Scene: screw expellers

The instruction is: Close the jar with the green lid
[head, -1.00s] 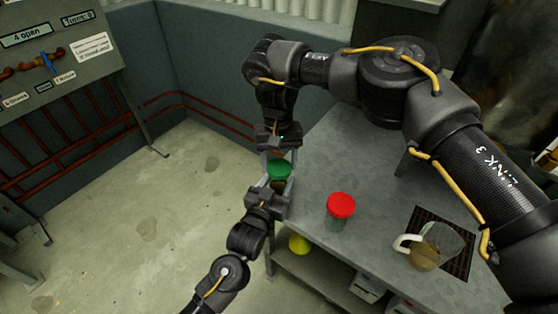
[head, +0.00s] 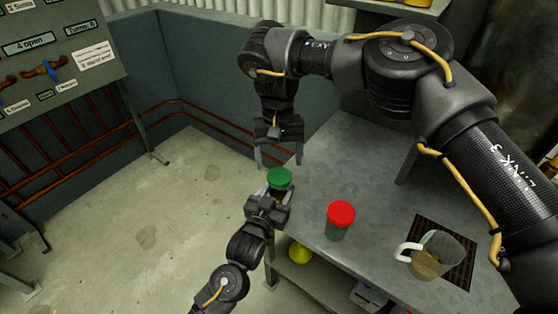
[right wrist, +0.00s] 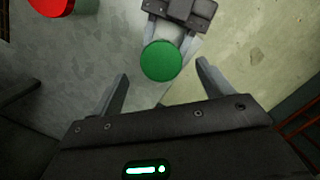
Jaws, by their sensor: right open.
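The green lid (head: 279,177) sits on top of a jar near the table's left edge; the jar's body is mostly hidden. I cannot tell how tight the lid is. My left gripper (head: 272,193) has its fingers around the jar below the lid. My right gripper (head: 279,163) is open and empty, pointing down above and slightly behind the lid. In the right wrist view, the green lid (right wrist: 161,61) shows between and beyond the open right fingers (right wrist: 160,75), apart from them.
A jar with a red lid (head: 341,213) stands on the grey table (head: 370,180). A glass jug (head: 437,255) with a white handle stands on a dark grate (head: 462,268) at right. A yellow object (head: 299,252) is on the lower shelf. A valve panel (head: 60,55) stands at far left.

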